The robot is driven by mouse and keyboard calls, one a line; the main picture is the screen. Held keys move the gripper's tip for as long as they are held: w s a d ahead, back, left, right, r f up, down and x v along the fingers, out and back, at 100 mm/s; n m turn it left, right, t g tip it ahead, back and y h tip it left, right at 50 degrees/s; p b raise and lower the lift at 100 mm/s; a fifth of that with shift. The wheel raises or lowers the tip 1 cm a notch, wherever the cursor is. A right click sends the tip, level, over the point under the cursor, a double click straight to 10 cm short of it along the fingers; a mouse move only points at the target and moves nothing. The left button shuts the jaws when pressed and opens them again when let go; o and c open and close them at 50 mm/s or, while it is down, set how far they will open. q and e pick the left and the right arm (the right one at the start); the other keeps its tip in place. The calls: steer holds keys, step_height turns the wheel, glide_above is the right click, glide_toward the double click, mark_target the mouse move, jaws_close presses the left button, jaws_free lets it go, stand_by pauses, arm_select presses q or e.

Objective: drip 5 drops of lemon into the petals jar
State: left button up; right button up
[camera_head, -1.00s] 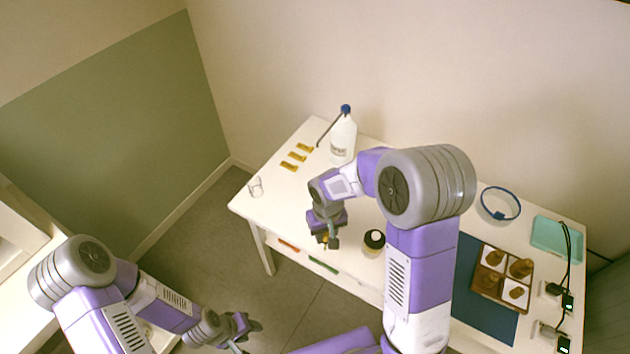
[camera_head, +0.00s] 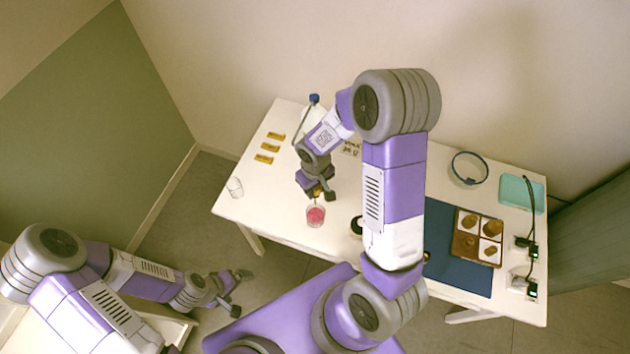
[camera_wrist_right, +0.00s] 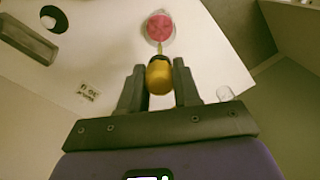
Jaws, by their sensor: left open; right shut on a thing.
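The petals jar (camera_head: 316,215), a small clear jar with pink contents, stands on the white table; it also shows in the right wrist view (camera_wrist_right: 160,29). My right gripper (camera_head: 323,196) is shut on a dropper with a yellow-amber bulb (camera_wrist_right: 159,77). Its thin tip points toward the jar and overlaps the jar's rim in the wrist view; I cannot tell its height. My left gripper (camera_head: 238,292) is open and empty, off the table's front left.
Yellow packets (camera_head: 268,147) and a small glass (camera_head: 235,187) are at left. A blue mat (camera_head: 455,275), a brown sectioned tray (camera_head: 466,246), a blue ring (camera_head: 469,168) and a teal tray (camera_head: 520,193) are at right.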

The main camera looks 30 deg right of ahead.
steer(key=shift+s, duration=0.15)
stand_by(0.3)
steer(key=shift+f+b, duration=1.9)
steer(key=shift+b, duration=0.2)
steer(key=c, duration=0.4)
steer(key=o, duration=0.4)
